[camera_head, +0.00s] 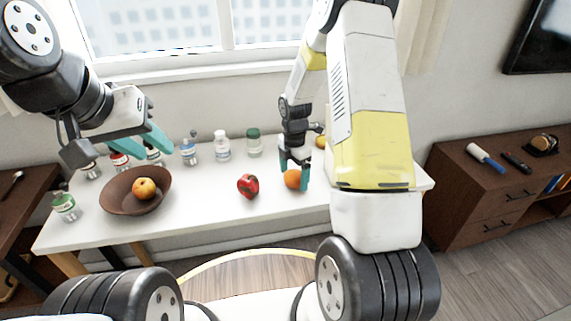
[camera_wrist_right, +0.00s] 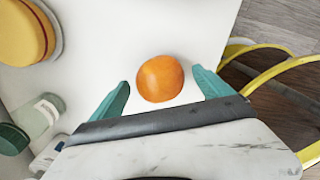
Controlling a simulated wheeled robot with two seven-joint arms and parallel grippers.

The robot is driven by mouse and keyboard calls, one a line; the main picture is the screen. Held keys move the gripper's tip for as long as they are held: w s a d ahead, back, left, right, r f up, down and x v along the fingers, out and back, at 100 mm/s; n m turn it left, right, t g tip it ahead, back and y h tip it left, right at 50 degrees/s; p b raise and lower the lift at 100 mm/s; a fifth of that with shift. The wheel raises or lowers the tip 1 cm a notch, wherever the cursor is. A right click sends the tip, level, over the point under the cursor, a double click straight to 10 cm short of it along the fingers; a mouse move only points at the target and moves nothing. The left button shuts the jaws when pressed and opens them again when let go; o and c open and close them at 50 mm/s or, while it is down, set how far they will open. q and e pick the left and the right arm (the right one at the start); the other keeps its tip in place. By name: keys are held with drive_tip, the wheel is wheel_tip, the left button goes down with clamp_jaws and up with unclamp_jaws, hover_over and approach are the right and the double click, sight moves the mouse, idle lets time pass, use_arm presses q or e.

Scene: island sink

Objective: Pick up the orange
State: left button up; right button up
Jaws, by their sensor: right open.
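The orange (camera_head: 293,179) lies on the white table toward its right part. It also shows in the right wrist view (camera_wrist_right: 160,78), on the white surface, between and a little beyond the two teal fingertips. My right gripper (camera_head: 294,178) is at the orange, pointing down, with its fingers apart on either side; the wrist view shows gaps between the orange and both fingers. My left gripper (camera_head: 160,136) is above the left part of the table near the bowl, empty, with its teal fingers apart.
A brown bowl (camera_head: 118,204) holds a yellowish fruit (camera_head: 144,188). A red apple-like fruit (camera_head: 248,186) lies left of the orange. Several jars and bottles (camera_head: 222,146) stand along the back. A yellow round object (camera_wrist_right: 26,32) is near my right gripper. The table's front middle is clear.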

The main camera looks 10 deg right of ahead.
sight(293, 171)
wheel_tip(293, 171, down, 2)
drive_tip(key=shift+f, duration=0.15)
drive_tip(key=c, duration=1.6)
wheel_tip(293, 171, up, 10)
drive_tip(key=shift+r, duration=0.1)
drive_tip(key=shift+a, duration=0.1)
